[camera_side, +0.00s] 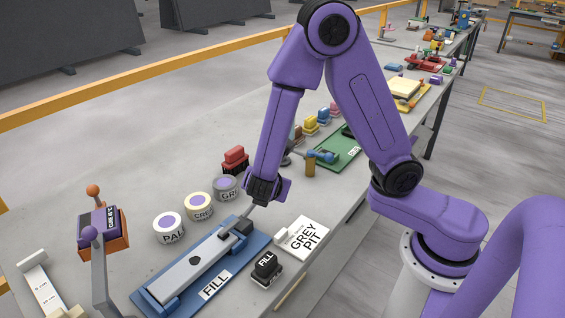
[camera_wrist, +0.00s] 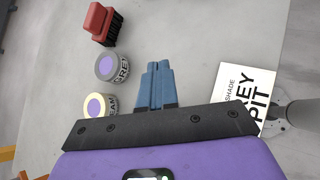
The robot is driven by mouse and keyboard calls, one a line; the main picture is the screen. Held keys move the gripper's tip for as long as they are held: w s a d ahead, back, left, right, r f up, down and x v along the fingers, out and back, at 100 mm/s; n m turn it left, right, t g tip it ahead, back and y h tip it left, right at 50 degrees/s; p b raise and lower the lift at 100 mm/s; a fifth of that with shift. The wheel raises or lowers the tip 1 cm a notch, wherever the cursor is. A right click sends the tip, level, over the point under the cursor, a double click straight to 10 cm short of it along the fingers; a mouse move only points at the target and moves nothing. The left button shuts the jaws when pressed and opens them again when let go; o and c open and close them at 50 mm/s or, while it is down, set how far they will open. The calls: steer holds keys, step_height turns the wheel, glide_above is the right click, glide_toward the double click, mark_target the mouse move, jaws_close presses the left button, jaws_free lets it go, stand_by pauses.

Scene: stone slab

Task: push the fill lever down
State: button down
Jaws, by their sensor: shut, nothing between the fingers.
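A blue plate (camera_side: 262,237) with a white FILL label (camera_side: 216,284) lies on the grey slab. A long grey bar (camera_side: 190,268) with dark fittings runs along it; I cannot tell for sure if this bar is the fill lever. A black block (camera_side: 266,268) also marked FILL stands just right of the plate. My gripper (camera_side: 252,207) is shut and empty, pointing down near the plate's far end; whether it touches anything there is unclear. In the wrist view its blue-grey fingers (camera_wrist: 158,68) lie together, and neither the plate nor bar shows.
Three round labelled tubs, including the grey one (camera_side: 226,188), and a red-topped brush (camera_side: 235,159) stand left of my gripper. A GREY PIT card (camera_side: 304,238) lies right. Bare slab lies behind the tubs.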

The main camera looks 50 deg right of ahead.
steer(key=s+r, duration=0.5)
steer(key=r, duration=0.4)
steer(key=shift+a+r, duration=0.15)
steer(key=shift+r, duration=0.15)
steer(key=s+f+m+g+y, duration=0.1)
steer(key=s+m+g+y, duration=0.4)
steer(key=s, duration=1.3)
steer(key=m+y, duration=0.3)
steer(key=m, duration=0.1)
steer(key=shift+d+f+g+y, duration=0.2)
steer(key=shift+g+y, duration=0.1)
steer(key=shift+g, duration=0.1)
